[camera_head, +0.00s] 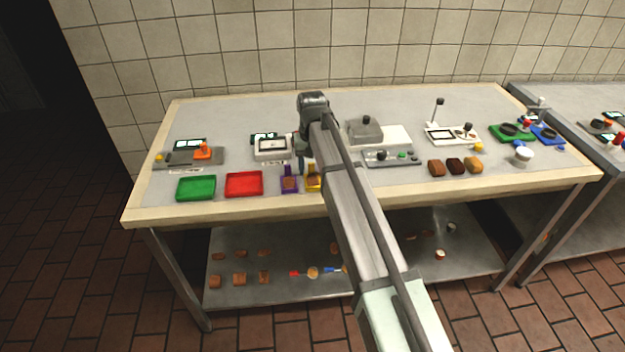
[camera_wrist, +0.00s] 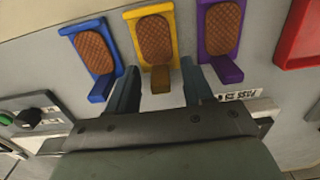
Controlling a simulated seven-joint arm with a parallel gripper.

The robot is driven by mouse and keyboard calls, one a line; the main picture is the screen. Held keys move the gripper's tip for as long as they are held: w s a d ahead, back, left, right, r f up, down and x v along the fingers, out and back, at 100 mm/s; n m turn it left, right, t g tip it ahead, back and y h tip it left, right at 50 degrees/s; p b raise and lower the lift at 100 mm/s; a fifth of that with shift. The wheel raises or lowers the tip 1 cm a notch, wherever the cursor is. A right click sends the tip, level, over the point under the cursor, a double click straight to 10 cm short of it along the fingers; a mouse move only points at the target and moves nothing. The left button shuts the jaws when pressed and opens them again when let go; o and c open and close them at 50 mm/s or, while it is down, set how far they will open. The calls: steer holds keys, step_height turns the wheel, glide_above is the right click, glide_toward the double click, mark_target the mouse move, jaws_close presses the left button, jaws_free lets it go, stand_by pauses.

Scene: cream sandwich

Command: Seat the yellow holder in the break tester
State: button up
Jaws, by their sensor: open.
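The yellow holder (camera_head: 313,188) lies at the table's front, partly behind my arm. In the wrist view the yellow holder (camera_wrist: 174,52) carries a brown waffle-patterned biscuit (camera_wrist: 154,37), and its handle points toward my gripper (camera_wrist: 160,72). My gripper is open, with one finger on each side of that handle and a gap visible on both sides. In the head view my gripper (camera_head: 302,164) is mostly hidden by my wrist. I cannot tell for sure which machine is the break tester; a grey machine (camera_head: 180,158) with an orange part stands at left.
A purple holder (camera_wrist: 235,72) and a blue holder (camera_wrist: 100,90), both with biscuits, flank the yellow one closely. Red (camera_head: 244,184) and green (camera_head: 196,188) trays lie to the left. Behind are a scale-like device (camera_head: 272,147) and a grey machine with a control panel (camera_head: 395,157).

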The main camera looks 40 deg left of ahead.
jaws_close()
stand_by(0.3)
steer(key=shift+r, duration=0.1)
